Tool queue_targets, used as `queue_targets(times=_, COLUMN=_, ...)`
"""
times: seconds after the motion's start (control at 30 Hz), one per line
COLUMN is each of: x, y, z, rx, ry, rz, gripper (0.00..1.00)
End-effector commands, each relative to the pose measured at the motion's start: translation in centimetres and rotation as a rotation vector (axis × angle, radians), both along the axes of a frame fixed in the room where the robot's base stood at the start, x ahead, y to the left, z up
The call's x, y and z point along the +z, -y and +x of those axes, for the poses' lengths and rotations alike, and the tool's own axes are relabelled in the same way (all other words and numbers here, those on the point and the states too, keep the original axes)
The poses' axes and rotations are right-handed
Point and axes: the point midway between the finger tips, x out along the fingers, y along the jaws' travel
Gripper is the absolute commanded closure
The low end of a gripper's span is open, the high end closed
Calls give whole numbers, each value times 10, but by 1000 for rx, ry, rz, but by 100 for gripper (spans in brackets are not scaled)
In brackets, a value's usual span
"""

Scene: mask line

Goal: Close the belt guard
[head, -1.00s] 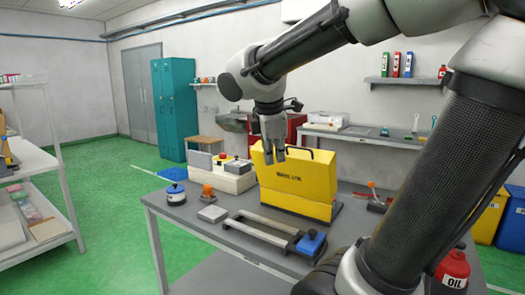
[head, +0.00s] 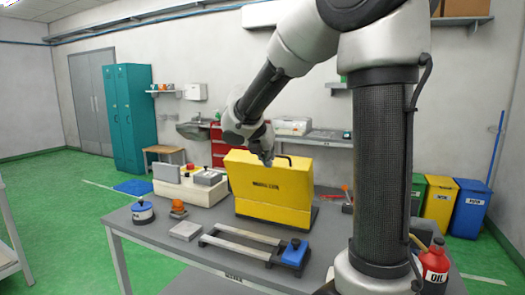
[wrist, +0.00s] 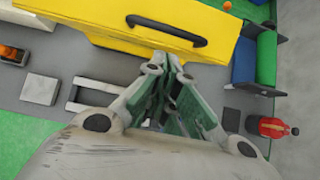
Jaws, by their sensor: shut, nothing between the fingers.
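The belt guard (head: 268,190) is a yellow box-like cover with dark lettering on its front and a black handle (head: 284,157) on top. In the head view it stands upright on a dark base on the workbench. My gripper (head: 266,163) is at the guard's top edge, close to the handle. In the wrist view the guard (wrist: 215,45) and handle (wrist: 165,30) lie just beyond my fingertips (wrist: 166,62). The fingers are together and hold nothing. I cannot tell whether they touch the guard, and its far side is hidden.
On the workbench (head: 150,240) stand a blue-topped round container (head: 143,212), a grey block (head: 186,230) and a rail with a blue block (head: 294,252). A red oil bottle (head: 434,262) is at the right. A control box (head: 190,185) stands left of the guard.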

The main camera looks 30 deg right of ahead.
Motion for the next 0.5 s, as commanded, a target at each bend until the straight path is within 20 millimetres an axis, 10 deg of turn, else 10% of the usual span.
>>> queue_targets(times=0.5, x=-4, y=23, z=18, rx=-1, ry=2, rz=0, gripper=100)
